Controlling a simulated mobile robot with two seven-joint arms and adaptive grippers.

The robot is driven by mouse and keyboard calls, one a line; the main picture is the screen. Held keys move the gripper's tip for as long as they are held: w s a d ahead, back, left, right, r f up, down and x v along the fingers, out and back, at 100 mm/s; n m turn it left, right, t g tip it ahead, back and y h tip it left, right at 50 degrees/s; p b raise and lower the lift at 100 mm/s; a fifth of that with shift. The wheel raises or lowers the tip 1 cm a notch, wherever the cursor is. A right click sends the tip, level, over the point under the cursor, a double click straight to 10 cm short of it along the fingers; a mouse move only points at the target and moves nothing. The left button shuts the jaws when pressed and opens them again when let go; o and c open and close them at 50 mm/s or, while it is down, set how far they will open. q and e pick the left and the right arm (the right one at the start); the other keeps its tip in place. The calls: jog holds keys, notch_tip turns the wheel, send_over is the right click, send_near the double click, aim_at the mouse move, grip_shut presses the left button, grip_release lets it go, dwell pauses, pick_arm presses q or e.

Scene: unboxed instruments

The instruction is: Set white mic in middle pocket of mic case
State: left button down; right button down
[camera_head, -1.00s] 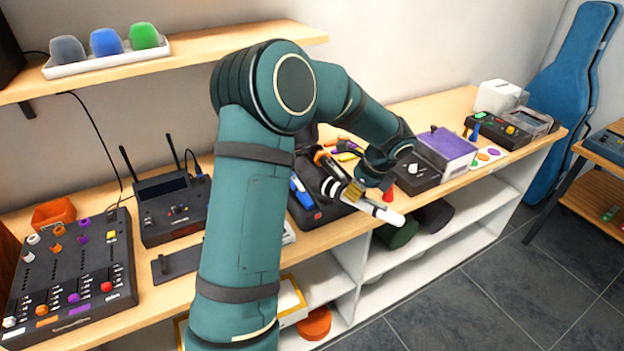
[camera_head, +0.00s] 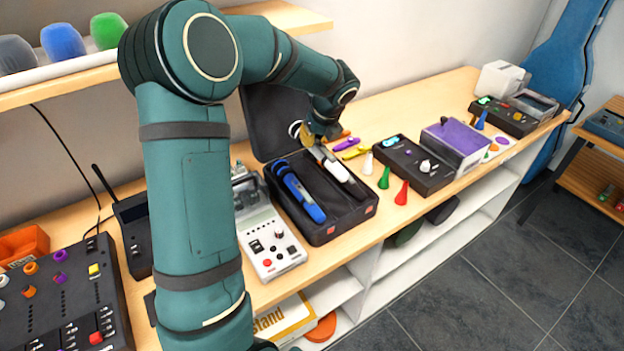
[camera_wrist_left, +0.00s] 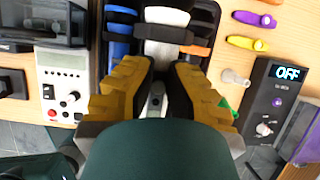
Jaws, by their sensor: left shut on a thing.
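The black mic case (camera_head: 318,232) stands open on the bench with its lid (camera_head: 268,115) raised at the back. A blue mic (camera_head: 300,195) lies in its left pocket. My left gripper (camera_head: 316,138) is above the back of the case, shut on the white mic (camera_head: 335,168). The white mic lines up with the middle of the case, right of the blue mic; I cannot tell whether it touches the pocket floor. In the left wrist view the white mic (camera_wrist_left: 164,45) runs between the yellow fingers (camera_wrist_left: 158,80), with a dark, orange-banded mic (camera_wrist_left: 196,50) close on its right.
A white device with knobs (camera_head: 270,245) stands just left of the case. Small white, green and red cones (camera_head: 384,178) and a black box with a display (camera_head: 415,165) are to the right. A purple-topped box (camera_head: 457,143) is farther right. The bench's front edge is close to the case.

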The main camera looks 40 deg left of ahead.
aim_at(315, 152)
pick_arm(q)
jog(key=shift+f, duration=0.2)
notch_tip(315, 152, down, 4)
jog(key=shift+f+b, duration=0.25)
jog(key=shift+b, duration=0.3)
notch_tip(315, 152, down, 5)
jog(key=shift+f+b, duration=0.1)
jog(key=shift+b, duration=0.4)
jog(key=c, duration=1.1)
grip_release()
jog(key=shift+f, duration=0.1)
jog(key=shift+c, duration=0.2)
